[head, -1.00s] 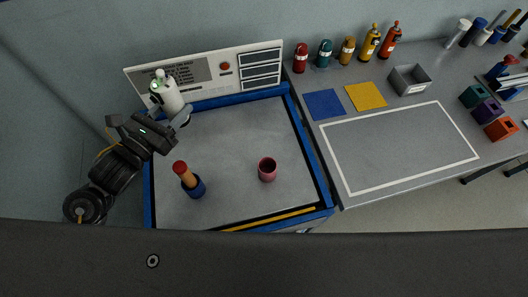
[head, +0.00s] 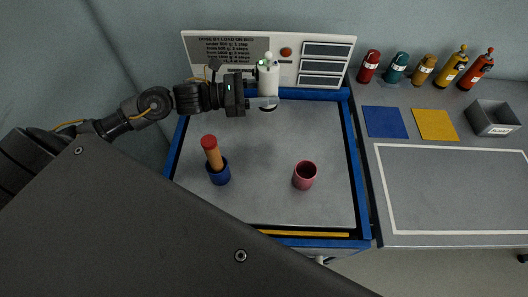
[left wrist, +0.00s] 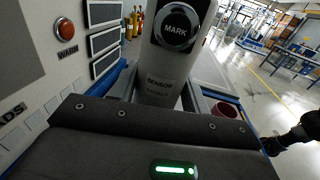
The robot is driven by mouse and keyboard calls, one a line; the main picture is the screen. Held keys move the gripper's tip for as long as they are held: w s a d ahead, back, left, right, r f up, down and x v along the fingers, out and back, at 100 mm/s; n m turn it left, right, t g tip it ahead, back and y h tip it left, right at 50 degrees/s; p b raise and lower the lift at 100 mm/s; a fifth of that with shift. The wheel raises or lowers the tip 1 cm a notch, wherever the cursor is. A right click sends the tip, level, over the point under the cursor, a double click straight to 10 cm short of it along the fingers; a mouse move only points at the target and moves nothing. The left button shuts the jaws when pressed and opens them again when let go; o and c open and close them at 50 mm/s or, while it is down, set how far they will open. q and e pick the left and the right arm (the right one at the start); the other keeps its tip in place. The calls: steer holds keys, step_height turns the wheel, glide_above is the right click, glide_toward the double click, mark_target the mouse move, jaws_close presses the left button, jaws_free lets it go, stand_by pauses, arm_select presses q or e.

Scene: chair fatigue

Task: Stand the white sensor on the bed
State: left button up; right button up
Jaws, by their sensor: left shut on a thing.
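The white sensor (head: 268,78) is an upright white cylinder with a green light on top. My left gripper (head: 264,102) is shut on its lower part. In the left wrist view the sensor (left wrist: 160,85) shows a round MARK button and the word SENSOR; its base is hidden by the gripper. The bed (head: 270,205) is a grey plate in a blue frame. The sensor is over its back part, before the panel; I cannot tell whether its base touches the plate.
A blue cup (head: 218,175) with an orange, red-topped stick and a pink cup (head: 305,175) stand on the bed. A panel (head: 230,55) with a red button rises behind. Several coloured bottles (head: 423,70) and a grey bin (head: 492,118) are to the right. The bed's middle is clear.

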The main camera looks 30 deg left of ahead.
arm_select(q)
steer(key=shift+a+f+g, duration=0.3)
steer(key=shift+a+f, duration=0.05)
steer(key=shift+a, duration=0.05)
steer(key=shift+f, duration=0.1)
steer(key=p, duration=0.1)
glide_above(263, 129)
step_height(263, 129, down, 5)
steer(key=shift+w+f, duration=0.1)
steer(key=shift+f, duration=0.55)
step_height(263, 129, down, 3)
steer(key=shift+f, duration=0.2)
arm_select(e)
steer(key=shift+s+a+r, duration=0.25)
steer(key=shift+a+r, duration=0.05)
steer(key=shift+a, duration=0.15)
steer(key=shift+f, duration=0.1)
